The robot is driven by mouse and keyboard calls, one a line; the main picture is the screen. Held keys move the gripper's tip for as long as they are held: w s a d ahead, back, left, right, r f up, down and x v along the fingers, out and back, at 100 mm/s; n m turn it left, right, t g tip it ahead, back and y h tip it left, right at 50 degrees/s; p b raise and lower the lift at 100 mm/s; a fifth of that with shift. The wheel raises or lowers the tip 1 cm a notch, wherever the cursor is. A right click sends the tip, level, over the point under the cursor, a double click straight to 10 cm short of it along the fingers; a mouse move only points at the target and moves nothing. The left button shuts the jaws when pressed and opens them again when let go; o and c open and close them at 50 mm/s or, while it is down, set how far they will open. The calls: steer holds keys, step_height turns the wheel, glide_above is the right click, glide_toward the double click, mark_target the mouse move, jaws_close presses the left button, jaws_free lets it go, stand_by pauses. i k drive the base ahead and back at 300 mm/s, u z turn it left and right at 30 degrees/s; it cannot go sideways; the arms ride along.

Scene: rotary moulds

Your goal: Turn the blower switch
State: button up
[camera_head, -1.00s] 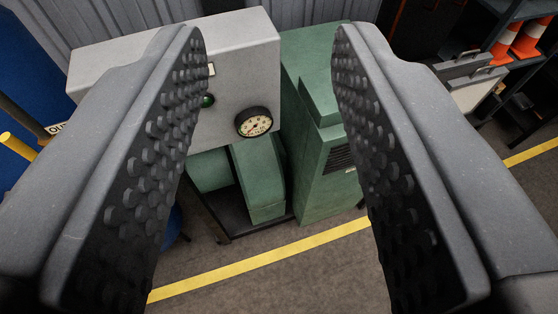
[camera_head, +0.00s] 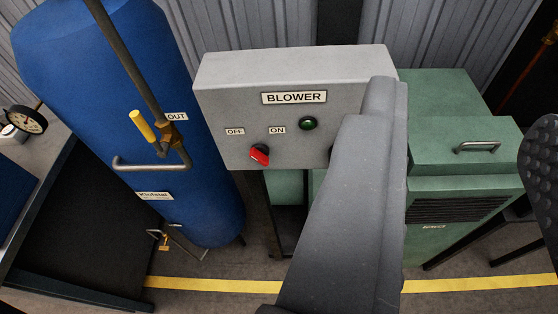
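The blower switch (camera_head: 260,155) is a red knob on the front of the grey blower box (camera_head: 225,105). It sits below and between the OFF label (camera_head: 235,131) and the ON label (camera_head: 277,129). It looks tilted, but I cannot tell which label it points to. A dark green lamp (camera_head: 309,123) is to its right, under the BLOWER label (camera_head: 294,97). My gripper (camera_head: 465,115) is open and empty, to the right of the switch and apart from it. Its left finger covers the right part of the box front, including most of the gauge; its right finger is partly out of frame.
A tall blue tank (camera_head: 110,75) with a pipe, a yellow-handled valve (camera_head: 142,125) and a grey bent handle stands left of the box. A green machine (camera_head: 455,95) stands behind the gripper at right. A yellow line (camera_head: 210,285) crosses the floor.

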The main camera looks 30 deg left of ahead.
mark_target(259, 152)
steer(key=u, duration=0.95)
steer(key=k, duration=0.65)
steer(key=z, duration=0.35)
